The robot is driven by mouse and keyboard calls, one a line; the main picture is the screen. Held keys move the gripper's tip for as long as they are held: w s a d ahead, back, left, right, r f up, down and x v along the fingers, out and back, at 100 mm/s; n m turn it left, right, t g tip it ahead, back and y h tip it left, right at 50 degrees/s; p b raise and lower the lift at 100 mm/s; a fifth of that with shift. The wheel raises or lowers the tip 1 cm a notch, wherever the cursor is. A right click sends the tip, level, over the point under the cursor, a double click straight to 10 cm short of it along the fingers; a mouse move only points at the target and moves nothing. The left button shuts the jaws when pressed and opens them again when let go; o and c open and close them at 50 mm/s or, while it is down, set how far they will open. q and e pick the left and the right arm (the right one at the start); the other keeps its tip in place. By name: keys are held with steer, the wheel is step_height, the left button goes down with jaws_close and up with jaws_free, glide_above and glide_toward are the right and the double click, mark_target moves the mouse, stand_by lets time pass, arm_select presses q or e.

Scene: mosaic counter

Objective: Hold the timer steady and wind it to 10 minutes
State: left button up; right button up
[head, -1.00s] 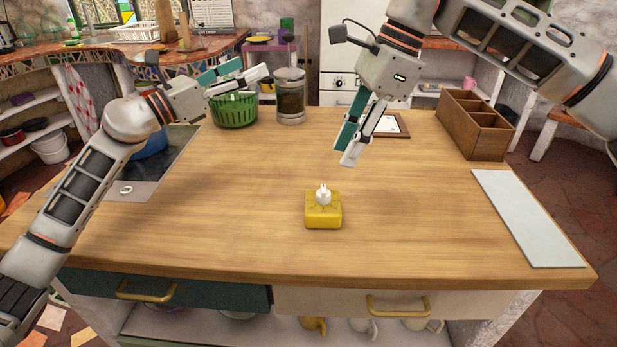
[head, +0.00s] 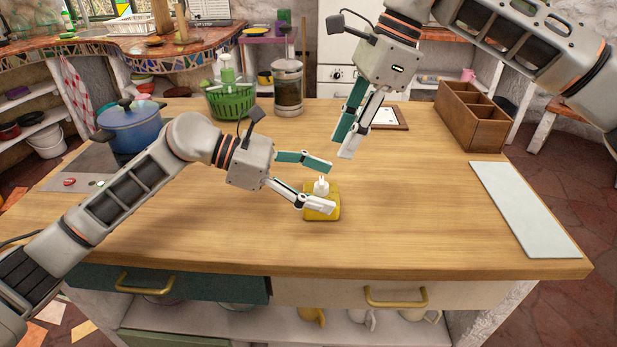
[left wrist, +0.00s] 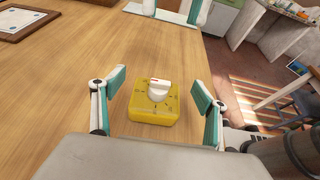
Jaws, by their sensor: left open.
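The timer is a yellow square block (head: 323,214) with a white knob (head: 321,188) on top, sitting upright near the middle of the counter. In the left wrist view the timer (left wrist: 153,112) lies centred between the fingers, with its knob and dial marks showing. My left gripper (head: 319,184) is open, its two fingers on opposite sides of the timer in the wrist view. I see no clear contact with it. My right gripper (head: 344,148) looks open and empty, above the counter behind the timer, its fingers pointing down.
A blue pot (head: 133,130) stands on the hob at left. A green basket (head: 231,102) and a glass canister (head: 288,88) stand at the back. A framed board (head: 391,124), a wooden organiser (head: 470,120) and a pale board (head: 523,208) lie right. The counter around the timer is clear.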

arm_select(q)
steer(key=shift+x, duration=2.55)
steer(key=shift+w, duration=0.1)
steer(key=c, duration=1.3)
